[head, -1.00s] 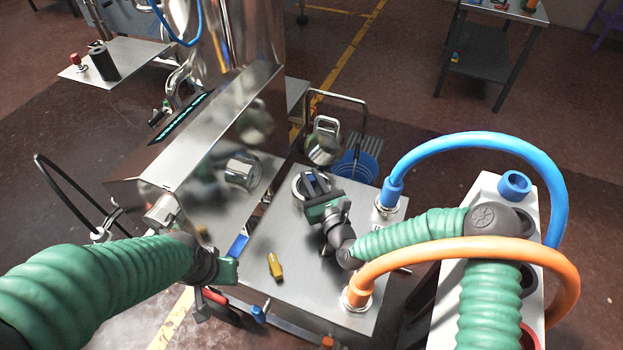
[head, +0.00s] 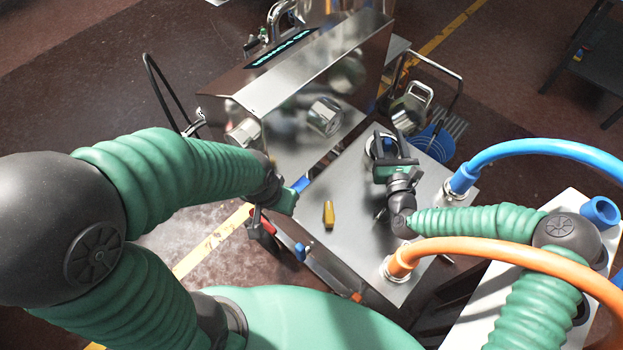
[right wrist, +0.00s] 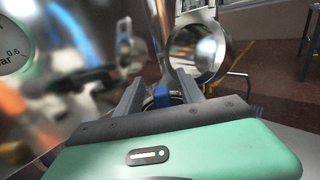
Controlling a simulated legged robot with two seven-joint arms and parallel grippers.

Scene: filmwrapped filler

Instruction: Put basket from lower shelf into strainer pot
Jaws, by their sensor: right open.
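The strainer pot appears to be the round metal opening (head: 376,146) near the far edge of the steel table, with its shiny round lid (head: 408,110) tipped up behind it. In the right wrist view the lid (right wrist: 203,52) stands open beyond my fingers. My right gripper (head: 390,140) is open over the opening and partly hides it. Its fingers (right wrist: 160,92) have a small blue part (right wrist: 161,97) between or just beyond them; I cannot tell what it belongs to. I cannot make out a basket or the lower shelf. My left gripper (head: 270,212) is at the table's left edge, its jaws unclear.
A yellow-handled item (head: 328,214) lies on the steel table (head: 350,236). A steel machine housing (head: 312,72) stands behind it on the left. A blue hose (head: 545,148) and an orange hose (head: 505,248) arch over the right side. A blue ribbed container (head: 432,142) stands beyond the table.

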